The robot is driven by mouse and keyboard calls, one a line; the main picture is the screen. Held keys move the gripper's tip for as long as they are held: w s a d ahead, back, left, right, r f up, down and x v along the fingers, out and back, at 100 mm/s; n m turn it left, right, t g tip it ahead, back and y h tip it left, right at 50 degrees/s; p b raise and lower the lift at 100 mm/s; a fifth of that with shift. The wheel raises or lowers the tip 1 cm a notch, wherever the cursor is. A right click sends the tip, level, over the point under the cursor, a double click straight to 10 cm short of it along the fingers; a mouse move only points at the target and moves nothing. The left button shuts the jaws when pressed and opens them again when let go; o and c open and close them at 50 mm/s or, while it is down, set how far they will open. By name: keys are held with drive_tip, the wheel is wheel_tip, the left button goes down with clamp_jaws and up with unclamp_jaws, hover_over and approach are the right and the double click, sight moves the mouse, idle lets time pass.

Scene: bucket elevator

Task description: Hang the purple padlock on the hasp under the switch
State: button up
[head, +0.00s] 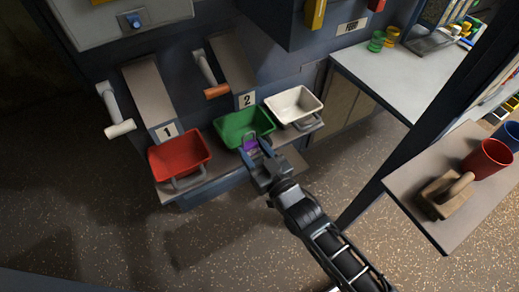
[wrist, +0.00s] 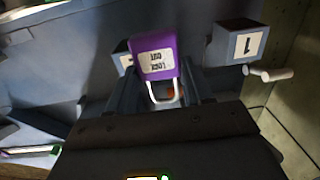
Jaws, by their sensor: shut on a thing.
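The purple padlock (wrist: 152,52) is held in my gripper. It has a white label and a light metal shackle, which points toward the bottom of the wrist view. I cannot make out a hasp.
Red (head: 180,155), green (head: 236,124) and white (head: 293,104) bins stand on a low ledge. Levers (head: 118,113) and chutes stick out above them. A counter (head: 385,80) is at the right, and a side table (head: 425,165) holds a red cup (head: 487,158). Speckled floor is clear in front.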

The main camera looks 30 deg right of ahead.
drive_tip(key=w+a+r+n+y+b, duration=0.1)
drive_tip(key=w+a+r+b, duration=0.2)
drive_tip(key=r, duration=0.4)
drive_tip(key=w+a+r+n+y+b, duration=0.1)
drive_tip(key=w+a+r, duration=0.2)
drive_tip(key=a+r, duration=0.4)
drive_tip(key=s+a+r+b, duration=0.2)
drive_tip(key=s+r, duration=0.1)
drive_tip(key=r, duration=0.5)
drive_tip(key=s+a+r+b, duration=0.1)
drive_tip(key=s+a+r, duration=0.15)
drive_tip(key=r, duration=0.55)
drive_tip(key=shift+y, duration=0.4)
drive_tip(key=w, duration=0.2)
drive_tip(key=w+b, duration=0.1)
drive_tip(key=w, duration=0.2)
drive_tip(key=shift+w+d, duration=0.2)
drive_tip(key=shift+w, duration=0.05)
drive_tip(key=shift+w, duration=0.25)
drive_tip(key=shift+d+p+x, duration=0.15)
drive_tip(key=shift+p+x, duration=0.05)
drive_tip(key=shift+x, duration=0.6)
drive_tip(key=shift+d+p+x, duration=0.15)
drive_tip(key=shift+p+x, duration=0.05)
drive_tip(key=shift+x, duration=0.55)
drive_tip(key=shift+w+f, duration=0.1)
